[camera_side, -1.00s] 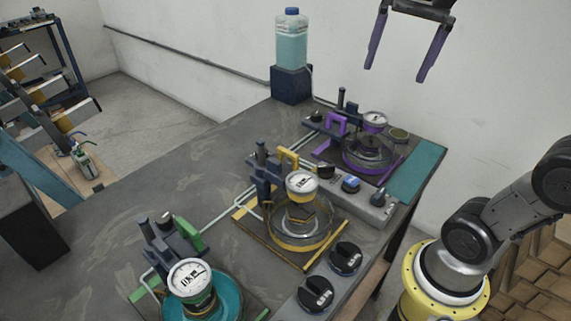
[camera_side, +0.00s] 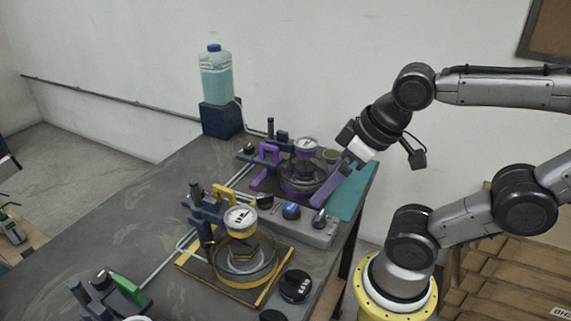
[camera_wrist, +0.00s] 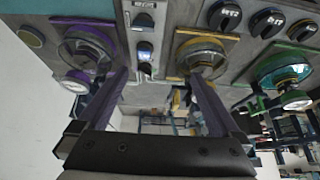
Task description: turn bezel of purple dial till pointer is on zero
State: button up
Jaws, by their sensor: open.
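The purple dial (camera_side: 306,146) has a small white face and stands above a glass bowl on the purple-trimmed station (camera_side: 268,176) at the far end of the bench. Its pointer is too small to read. In the wrist view the purple dial (camera_wrist: 76,80) is at the left, outside the left finger. My gripper (camera_side: 318,190) has purple fingers and is just right of the dial in the side view, pointing down-left. In the wrist view my gripper (camera_wrist: 158,76) is open, with nothing between its fingers. I see no contact with the dial.
A yellow-trimmed dial (camera_side: 240,218) stands nearer on the bench. A grey control box (camera_side: 310,228) with knobs lies in front of the purple station. The bench's left part (camera_side: 110,225) is clear.

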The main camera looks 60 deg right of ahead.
dwell(0.3)
notch_tip(320, 180, up, 11)
jog(key=g, duration=0.6)
send_over(306, 142)
jog(key=shift+m, duration=0.3)
notch_tip(306, 142, down, 14)
jog(key=shift+r, duration=0.1)
jog(key=shift+c, duration=0.3)
